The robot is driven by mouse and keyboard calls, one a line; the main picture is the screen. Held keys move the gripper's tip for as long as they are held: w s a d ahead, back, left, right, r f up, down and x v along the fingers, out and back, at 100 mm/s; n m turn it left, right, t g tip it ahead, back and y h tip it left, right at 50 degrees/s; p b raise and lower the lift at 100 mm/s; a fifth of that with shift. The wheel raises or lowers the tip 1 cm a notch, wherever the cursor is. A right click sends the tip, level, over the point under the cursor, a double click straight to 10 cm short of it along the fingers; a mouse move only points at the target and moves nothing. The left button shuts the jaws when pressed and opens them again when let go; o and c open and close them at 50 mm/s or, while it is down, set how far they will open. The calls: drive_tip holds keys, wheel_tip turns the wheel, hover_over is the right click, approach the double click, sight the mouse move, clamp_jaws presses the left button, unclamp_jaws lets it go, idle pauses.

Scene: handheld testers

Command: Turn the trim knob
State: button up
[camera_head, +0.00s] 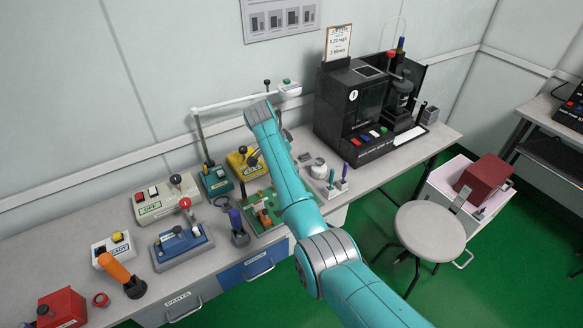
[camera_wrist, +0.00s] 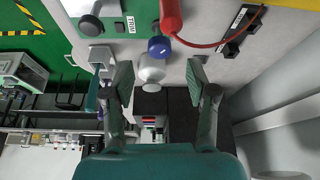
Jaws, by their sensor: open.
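In the wrist view a dark grey round knob (camera_wrist: 91,23) stands on a green plate (camera_wrist: 118,8) at the upper left. A small label beside it seems to read TRIM, though it is turned and blurred. My gripper (camera_wrist: 159,72) is open and empty, its two fingers well apart. The knob is above and left of the fingers in that view, apart from them. In the head view a green board (camera_head: 256,215) shows partly beside my arm, which covers some of it.
In the wrist view a red handle (camera_wrist: 172,17) with a red wire, a blue-topped piece (camera_wrist: 160,47) and a pale round piece (camera_wrist: 152,69) are close to the fingers. A black machine (camera_head: 357,110) stands right of my arm; several testers crowd the bench left of it.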

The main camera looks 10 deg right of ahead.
drive_tip(key=v, duration=0.7)
idle(0.3)
